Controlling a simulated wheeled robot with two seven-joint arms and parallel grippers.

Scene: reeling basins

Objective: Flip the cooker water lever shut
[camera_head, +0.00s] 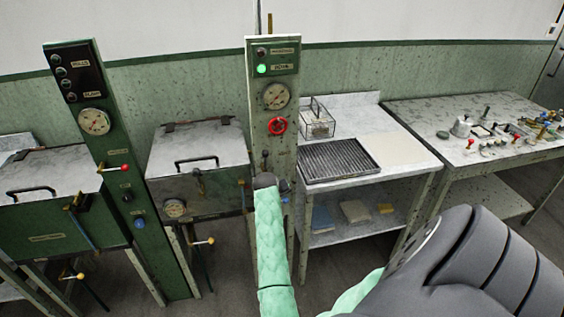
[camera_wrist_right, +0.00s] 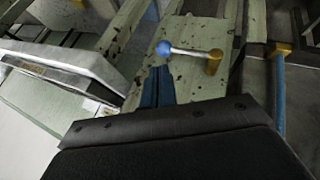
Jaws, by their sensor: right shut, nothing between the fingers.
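The water lever is a pale rod with a blue ball knob (camera_wrist_right: 163,48) in the right wrist view. It runs sideways from a brass pivot (camera_wrist_right: 213,62) on the speckled post. In the head view only a bit of blue (camera_head: 285,199) shows at the post, mostly hidden by my arm. My right gripper (camera_head: 266,180) is at the front of the centre post (camera_head: 286,150), shut and empty. In the wrist view its dark fingertips (camera_wrist_right: 158,72) end just below the blue knob; I cannot tell whether they touch it. My left gripper is not in view.
The metal cooker box (camera_head: 185,140) stands left of the post, with a yellow-knobbed lever (camera_head: 210,240) below. A red handwheel (camera_head: 277,126) is higher on the post. A bench (camera_head: 365,112) with a ribbed tray (camera_head: 340,160) stands close on the right.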

